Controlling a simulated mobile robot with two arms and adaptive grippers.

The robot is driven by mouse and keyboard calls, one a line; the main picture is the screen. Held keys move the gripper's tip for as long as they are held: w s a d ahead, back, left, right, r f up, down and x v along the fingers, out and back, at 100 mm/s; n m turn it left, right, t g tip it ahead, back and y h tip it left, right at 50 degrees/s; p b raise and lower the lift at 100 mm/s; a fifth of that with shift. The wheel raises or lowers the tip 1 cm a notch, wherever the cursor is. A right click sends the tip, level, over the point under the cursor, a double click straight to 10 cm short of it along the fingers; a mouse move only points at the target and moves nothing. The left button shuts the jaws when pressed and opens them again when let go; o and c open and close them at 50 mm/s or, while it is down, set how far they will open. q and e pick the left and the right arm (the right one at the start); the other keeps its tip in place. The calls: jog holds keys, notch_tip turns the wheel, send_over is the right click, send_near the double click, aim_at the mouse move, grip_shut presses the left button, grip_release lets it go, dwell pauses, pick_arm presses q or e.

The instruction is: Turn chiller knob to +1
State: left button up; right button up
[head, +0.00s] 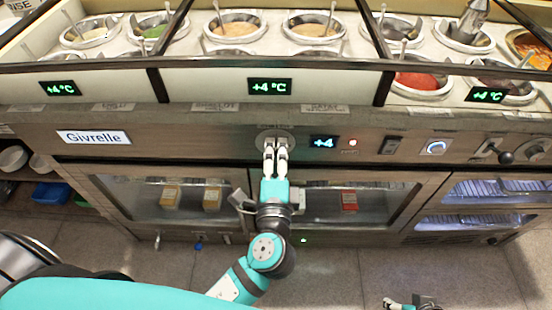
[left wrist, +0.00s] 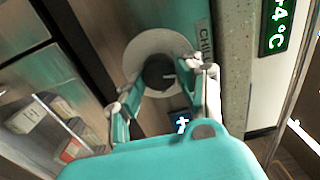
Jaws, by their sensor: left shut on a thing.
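The chiller knob (head: 276,137) sits on a round pale plate on the steel front panel, mostly hidden behind the fingers of my left gripper (head: 275,153). That gripper reaches straight at the panel and is shut on the knob. In the left wrist view the dark knob (left wrist: 159,73) shows between the two fingers of my left gripper (left wrist: 163,95), with a partly seen label beside it. The display (head: 324,142) right of the knob reads +4. My right gripper (head: 405,304) shows only in part at the bottom edge, away from the panel.
A red light (head: 353,142), a switch (head: 390,145), a blue-lit button (head: 436,147) and a lever (head: 492,151) lie further right on the panel. Sauce wells stand above behind a glass guard with +4 °C displays (head: 269,87). Glass-fronted cabinets are below.

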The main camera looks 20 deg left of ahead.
pick_arm(q)
jog(key=shift+f+n, duration=0.15)
jog(key=shift+n, duration=0.25)
jog(key=shift+n+b, duration=0.55)
jog(key=shift+n, duration=0.05)
pick_arm(e)
jog(key=shift+w+a+r+t+y, duration=0.1)
jog(key=shift+w+a+t, duration=0.25)
jog(key=shift+w, duration=0.55)
jog(key=shift+w+a+r+t+y, duration=0.1)
jog(key=shift+w+a+r+t, duration=0.1)
jog(key=shift+w+t, duration=0.55)
jog(key=shift+w+a+r+t+y, duration=0.1)
jog(key=shift+w+a+t, duration=0.2)
jog(key=shift+w, duration=0.7)
pick_arm(q)
jog(key=o, duration=1.1)
jog(key=shift+a, duration=0.1)
jog(key=shift+o, duration=0.2)
pick_arm(e)
jog(key=shift+f, duration=0.1)
